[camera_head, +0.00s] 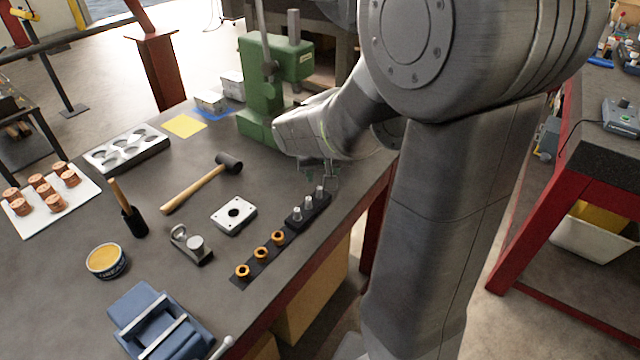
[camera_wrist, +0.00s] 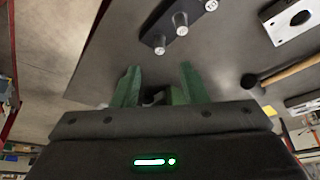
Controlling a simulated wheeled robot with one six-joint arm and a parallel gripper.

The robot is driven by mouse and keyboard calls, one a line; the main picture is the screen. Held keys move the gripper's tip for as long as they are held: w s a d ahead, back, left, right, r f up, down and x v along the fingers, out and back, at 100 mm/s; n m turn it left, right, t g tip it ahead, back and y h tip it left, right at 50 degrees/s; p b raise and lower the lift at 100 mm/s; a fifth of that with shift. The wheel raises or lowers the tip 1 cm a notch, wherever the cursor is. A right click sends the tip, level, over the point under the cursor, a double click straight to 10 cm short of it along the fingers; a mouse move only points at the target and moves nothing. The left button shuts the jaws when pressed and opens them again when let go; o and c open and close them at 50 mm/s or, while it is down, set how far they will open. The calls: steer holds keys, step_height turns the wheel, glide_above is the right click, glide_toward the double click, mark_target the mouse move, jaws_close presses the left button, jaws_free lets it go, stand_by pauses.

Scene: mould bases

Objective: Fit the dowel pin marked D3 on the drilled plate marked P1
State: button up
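The drilled plate (camera_head: 233,214), a pale metal square with a dark central hole, lies flat on the bench and also shows in the wrist view (camera_wrist: 280,33). Three grey dowel pins stand upright in a black holder (camera_head: 293,221): a front one (camera_head: 297,214), a middle one (camera_head: 308,202) and a back one (camera_head: 319,191). The wrist view shows pins at its top, a near one (camera_wrist: 159,46) and another (camera_wrist: 180,23). Their marks are too small to read. My gripper (camera_wrist: 158,76) has its green fingers spread, no pin between them, near the holder's back end.
Brass bushes (camera_head: 260,253) stand on a black strip in front of the holder. A mallet (camera_head: 195,188), a metal clamp-like tool (camera_head: 197,244) and a grease tin (camera_head: 106,260) lie leftward. A green press (camera_head: 262,122) stands behind. Bare bench surrounds the plate.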

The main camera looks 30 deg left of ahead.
mark_target(319, 188)
steer(key=x, duration=0.8)
jaws_close()
steer(key=shift+r, duration=0.1)
steer(key=shift+r+p, duration=0.8)
steer(key=shift+r, duration=0.3)
